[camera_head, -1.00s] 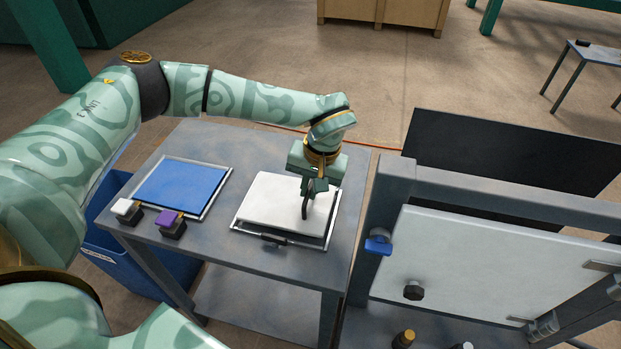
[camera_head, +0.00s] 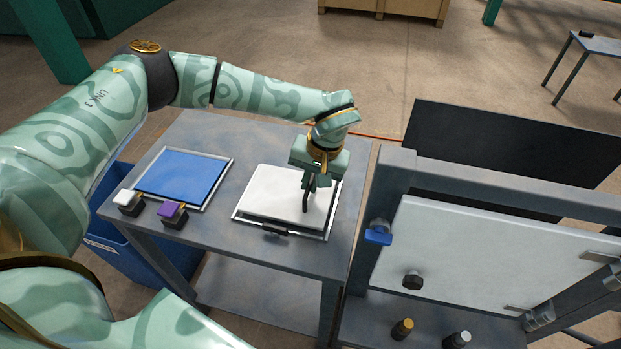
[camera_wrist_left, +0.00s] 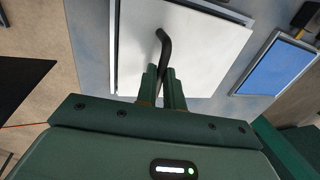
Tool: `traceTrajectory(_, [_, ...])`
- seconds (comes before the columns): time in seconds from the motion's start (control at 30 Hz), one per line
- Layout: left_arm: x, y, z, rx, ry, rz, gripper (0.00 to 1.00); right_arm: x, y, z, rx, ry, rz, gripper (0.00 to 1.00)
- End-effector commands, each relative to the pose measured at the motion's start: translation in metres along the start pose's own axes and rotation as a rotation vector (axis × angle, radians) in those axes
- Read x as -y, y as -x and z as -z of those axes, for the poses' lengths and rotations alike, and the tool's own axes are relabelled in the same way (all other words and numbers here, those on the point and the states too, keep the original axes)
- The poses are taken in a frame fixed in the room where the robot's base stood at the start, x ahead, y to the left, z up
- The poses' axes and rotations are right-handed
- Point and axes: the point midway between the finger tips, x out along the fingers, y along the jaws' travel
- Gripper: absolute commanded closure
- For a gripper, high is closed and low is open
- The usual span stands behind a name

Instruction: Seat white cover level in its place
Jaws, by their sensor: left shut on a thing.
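The white cover (camera_head: 283,196) lies over a metal-edged frame (camera_head: 262,226) on the right part of the grey table. The frame's rim shows along the cover's front and right sides in the head view. In the left wrist view the cover (camera_wrist_left: 195,45) fills the middle, and a strip of frame shows past its left edge and top right corner. It looks slightly turned against the frame; whether it lies fully flat I cannot tell. My left gripper (camera_head: 313,183) is above the cover, shut on its black bent handle (camera_wrist_left: 164,45). My right gripper is out of view.
A blue panel in a similar frame (camera_head: 181,178) lies left on the table, with a white-topped block (camera_head: 128,202) and a purple-topped block (camera_head: 172,214) before it. A post rack with an upright white panel (camera_head: 490,262) and blue clamp (camera_head: 378,233) stands close on the right.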

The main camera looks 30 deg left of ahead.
Motion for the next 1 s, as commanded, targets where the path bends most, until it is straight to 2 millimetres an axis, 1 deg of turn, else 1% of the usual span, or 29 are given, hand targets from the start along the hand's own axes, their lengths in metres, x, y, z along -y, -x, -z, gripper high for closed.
traceTrajectory(0.33, [0.0,0.0002,0.0003,-0.001,0.0,0.0,1.0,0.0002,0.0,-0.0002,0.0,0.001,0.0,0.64])
traceTrajectory(0.63, [-0.0001,0.0008,0.0002,-0.001,0.001,0.011,1.0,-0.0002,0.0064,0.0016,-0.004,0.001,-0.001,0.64])
traceTrajectory(1.0, [-0.0005,-0.0004,0.0,-0.001,0.0,0.011,1.0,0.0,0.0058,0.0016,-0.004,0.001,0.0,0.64])
